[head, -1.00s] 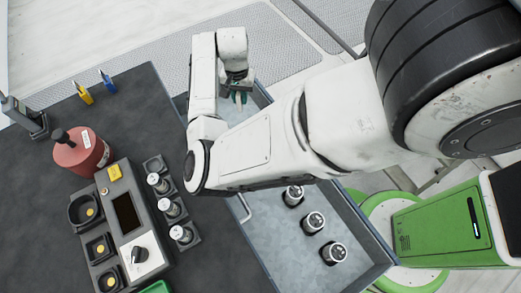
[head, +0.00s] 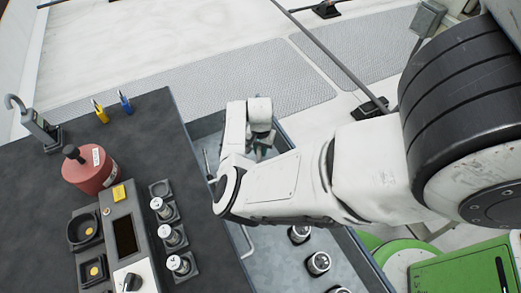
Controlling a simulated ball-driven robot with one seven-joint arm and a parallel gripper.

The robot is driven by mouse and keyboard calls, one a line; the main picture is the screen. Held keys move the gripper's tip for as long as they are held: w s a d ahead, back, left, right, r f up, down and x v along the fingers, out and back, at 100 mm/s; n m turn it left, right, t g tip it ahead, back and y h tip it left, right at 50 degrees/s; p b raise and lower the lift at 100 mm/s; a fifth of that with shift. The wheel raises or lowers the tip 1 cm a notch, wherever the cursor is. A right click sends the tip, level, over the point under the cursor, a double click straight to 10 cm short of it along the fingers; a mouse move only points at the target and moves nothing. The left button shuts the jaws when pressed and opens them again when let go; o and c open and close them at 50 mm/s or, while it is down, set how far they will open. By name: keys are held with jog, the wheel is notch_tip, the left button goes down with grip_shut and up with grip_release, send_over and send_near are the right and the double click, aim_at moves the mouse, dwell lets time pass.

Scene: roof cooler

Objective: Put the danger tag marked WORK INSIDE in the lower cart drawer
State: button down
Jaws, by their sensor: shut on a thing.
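My gripper (head: 262,152) points down over the far end of an open metal drawer (head: 280,270) at the right side of the cart. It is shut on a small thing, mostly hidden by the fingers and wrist. The thing could be the danger tag, but no lettering can be read. The drawer is pulled out below the cart's dark top (head: 150,130), and my arm covers its middle. I cannot tell from this view whether it is the lower drawer.
Several silver-topped cylinders, one here (head: 318,263), stand in the drawer's near end. The cart top holds a red canister (head: 88,170), a control box (head: 125,235), cylinders in holders (head: 172,235), and yellow (head: 100,112) and blue (head: 125,102) items. A bar (head: 325,55) crosses beyond the drawer.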

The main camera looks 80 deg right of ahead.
jog(key=shift+f, duration=0.2)
jog(key=shift+f, duration=0.1)
jog(key=c, duration=1)
grip_release()
notch_tip(320, 180, up, 12)
jog(key=shift+r+p, duration=0.25)
jog(key=shift+p, duration=0.4)
